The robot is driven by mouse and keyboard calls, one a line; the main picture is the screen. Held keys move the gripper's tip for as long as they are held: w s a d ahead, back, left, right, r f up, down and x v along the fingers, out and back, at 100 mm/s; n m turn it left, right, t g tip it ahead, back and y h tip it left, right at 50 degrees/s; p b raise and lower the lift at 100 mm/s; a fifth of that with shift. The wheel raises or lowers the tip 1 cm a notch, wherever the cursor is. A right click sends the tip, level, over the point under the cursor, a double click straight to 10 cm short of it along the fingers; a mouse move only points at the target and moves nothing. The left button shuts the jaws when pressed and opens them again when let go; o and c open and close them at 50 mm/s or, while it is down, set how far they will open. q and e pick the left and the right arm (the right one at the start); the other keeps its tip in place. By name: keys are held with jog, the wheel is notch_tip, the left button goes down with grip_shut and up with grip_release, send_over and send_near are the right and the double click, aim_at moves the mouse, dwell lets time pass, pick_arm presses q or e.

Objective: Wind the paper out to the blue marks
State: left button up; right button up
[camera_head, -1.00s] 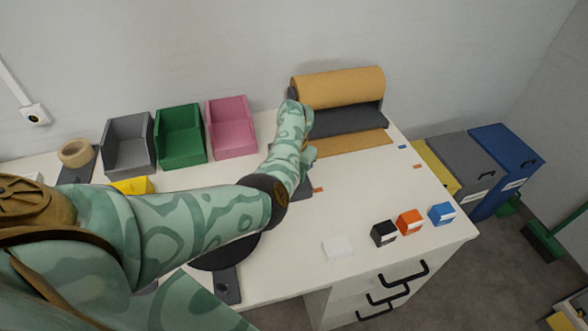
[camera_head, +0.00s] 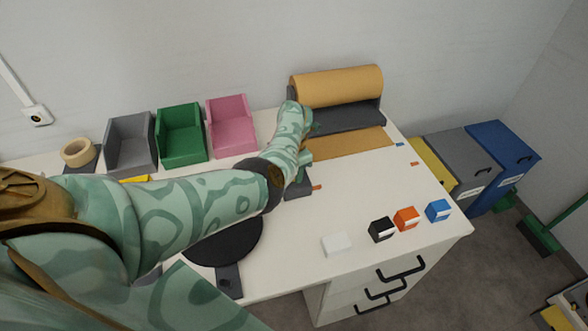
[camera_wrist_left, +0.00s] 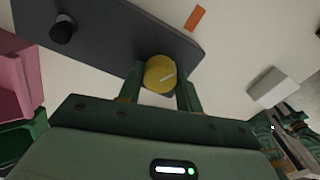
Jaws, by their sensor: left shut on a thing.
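The brown paper roll (camera_head: 338,86) lies in a dark dispenser (camera_head: 345,119) at the back of the table. A flat sheet of paper (camera_head: 350,143) comes out in front of it. The sheet's right front corner is about level with the blue mark (camera_head: 400,145) beside it; any left mark is hidden by my arm. My left gripper (camera_wrist_left: 160,80) is shut on a round yellow knob (camera_wrist_left: 160,72) by a dark grey bar (camera_wrist_left: 115,32). In the head view my arm largely hides this gripper and the knob. My right gripper is not in view.
Orange marks (camera_head: 317,187) (camera_head: 414,163) lie farther forward. Grey (camera_head: 130,155), green (camera_head: 181,145) and pink (camera_head: 232,137) bins stand left. Black, orange and blue boxes (camera_head: 407,218) and a white block (camera_head: 337,244) sit near the front right. The table's right middle is clear.

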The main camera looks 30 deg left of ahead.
pick_arm(q)
jog(key=shift+w+r, duration=0.1)
jog(key=shift+r, duration=0.05)
jog(key=o, duration=1)
notch_tip(320, 180, up, 16)
jog(key=p, duration=0.7)
